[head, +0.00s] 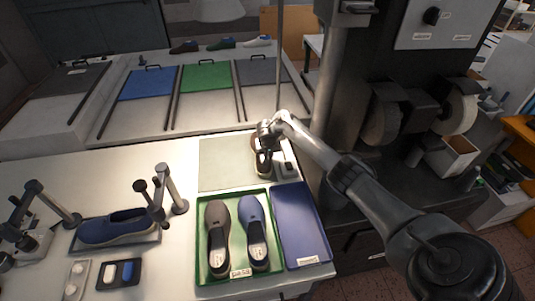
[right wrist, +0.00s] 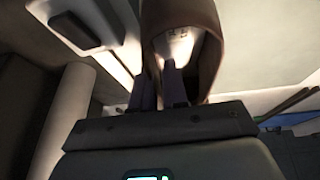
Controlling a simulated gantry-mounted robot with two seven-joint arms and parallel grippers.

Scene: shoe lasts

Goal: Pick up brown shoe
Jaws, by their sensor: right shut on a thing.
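A brown shoe (head: 262,166) is at the right edge of the pale mat, partly covered by my right gripper (head: 268,128). In the right wrist view the brown shoe (right wrist: 178,12) shows its opening and a pale insole. My right gripper (right wrist: 157,90) is shut on the shoe's rim, with one finger inside the opening and one outside. I cannot tell whether the shoe touches the surface. A grey-brown shoe (head: 215,222) and a blue shoe (head: 256,238) lie in the green tray (head: 236,192). My left gripper is not in view.
A blue tray (head: 299,222) beside the green one is empty. A small grey device (head: 285,170) stands close to the held shoe. A navy shoe (head: 115,228) sits among metal fixtures at left. A dark machine with wheels (head: 385,115) stands at right.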

